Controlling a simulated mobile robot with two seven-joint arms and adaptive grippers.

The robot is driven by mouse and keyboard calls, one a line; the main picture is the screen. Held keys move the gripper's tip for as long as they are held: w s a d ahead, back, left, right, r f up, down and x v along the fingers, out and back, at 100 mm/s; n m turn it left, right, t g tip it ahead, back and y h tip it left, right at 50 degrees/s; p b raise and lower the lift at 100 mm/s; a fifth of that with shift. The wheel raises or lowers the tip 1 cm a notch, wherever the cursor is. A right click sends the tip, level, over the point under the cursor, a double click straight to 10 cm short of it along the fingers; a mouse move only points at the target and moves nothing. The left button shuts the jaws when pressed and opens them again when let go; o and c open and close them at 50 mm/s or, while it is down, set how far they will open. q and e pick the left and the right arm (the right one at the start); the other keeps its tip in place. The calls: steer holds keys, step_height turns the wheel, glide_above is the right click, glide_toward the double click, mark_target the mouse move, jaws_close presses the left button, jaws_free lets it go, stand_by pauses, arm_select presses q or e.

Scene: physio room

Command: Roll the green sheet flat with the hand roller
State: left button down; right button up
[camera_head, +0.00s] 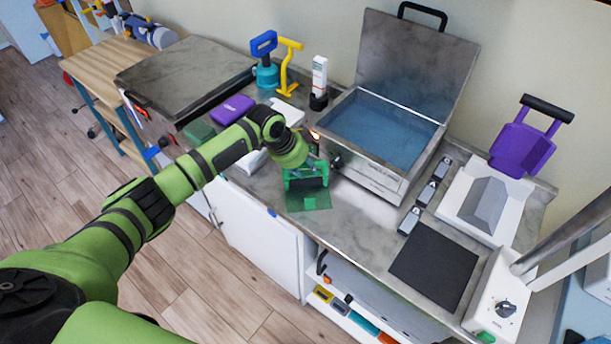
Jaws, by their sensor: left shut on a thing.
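The green sheet (309,202) lies on the grey counter in front of the open water bath, near the counter's front edge. My left gripper (305,174) is over the sheet's far part, pointing down. It is shut on what appears to be the hand roller, which the gripper mostly hides. I cannot tell whether the roller touches the sheet. The near part of the sheet shows and looks flat, with a small brighter green patch on it. My right gripper is not in view.
The water bath (365,182) with its lid up stands just behind. Several small grey blocks (424,195) and a black mat (434,268) lie to the right. A purple case (232,109) and a white bottle (319,80) stand to the left and back. Bare counter lies right of the sheet.

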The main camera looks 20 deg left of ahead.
arm_select(q)
steer(key=shift+w+a+b, duration=0.3)
steer(key=shift+w+b, duration=0.25)
steer(key=shift+w, duration=0.05)
steer(key=shift+w+a+b, duration=0.25)
steer(key=shift+w+b, duration=0.25)
steer(key=shift+w, duration=0.1)
steer(key=shift+s+r+p, duration=0.1)
steer(key=shift+s+p, duration=0.05)
steer(key=shift+p, duration=0.2)
steer(key=shift+s+d+p, duration=0.3)
steer(key=shift+s+p, duration=0.35)
steer(key=shift+p, duration=0.3)
steer(key=s+p, duration=0.1)
steer(key=s+d+p, duration=0.1)
steer(key=s+p, duration=0.1)
steer(key=shift+d, duration=0.25)
steer(key=shift+s+d+p, duration=0.2)
steer(key=shift+s+p, duration=0.3)
steer(key=shift+p, duration=0.1)
steer(key=shift+s+d+p, duration=0.2)
steer(key=shift+s+p, duration=0.25)
steer(key=shift+p, duration=0.1)
step_height(320, 180, up, 8)
steer(key=p, duration=0.1)
